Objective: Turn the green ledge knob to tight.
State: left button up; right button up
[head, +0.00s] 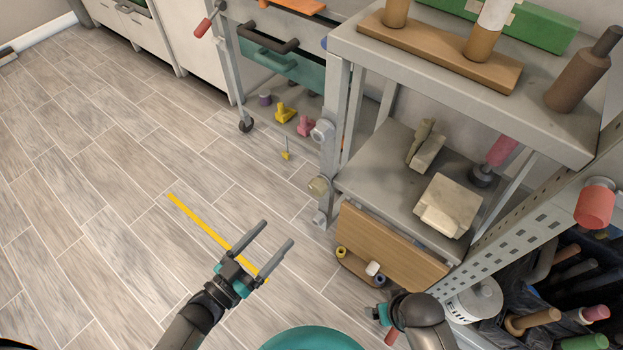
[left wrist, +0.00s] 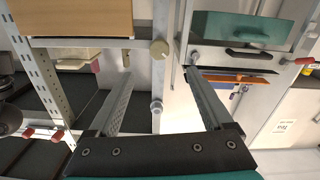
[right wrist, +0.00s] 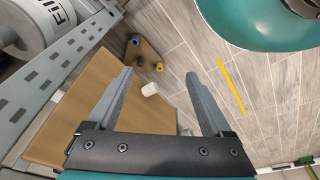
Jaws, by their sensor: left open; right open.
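A pale olive-green knob (head: 318,186) sits on the front post of the grey rolling rack (head: 342,110), at ledge height. Grey knobs or fittings sit above (head: 322,131) and below it. In the left wrist view the olive knob (left wrist: 159,49) appears between and beyond my finger tips. Its tightness cannot be told. My left gripper (head: 278,232) is open and empty, left of and nearer than the knob, apart from it. My right gripper (right wrist: 159,72) is open and empty, over the wooden board; in the head view its fingers are mostly hidden.
A wooden board (head: 394,250) stands at the rack's low front. A small white object (right wrist: 150,89) shows beside it. A yellow floor strip (head: 205,225) runs under my left gripper. A bin of handled tools (head: 540,318) is at right. The floor at left is clear.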

aim_at(315, 193)
pick_arm(q)
jog(key=b+x, duration=0.3)
jog(key=x, duration=1)
jog(key=shift+s+d+b, duration=0.1)
jog(key=shift+b, duration=0.2)
jog(key=shift+x, duration=0.9)
pick_arm(e)
jog(key=w+r+t, duration=0.1)
jog(key=w+r, duration=0.2)
jog(key=r, duration=0.5)
jog(key=shift+a+r, duration=0.2)
pick_arm(q)
grip_shut()
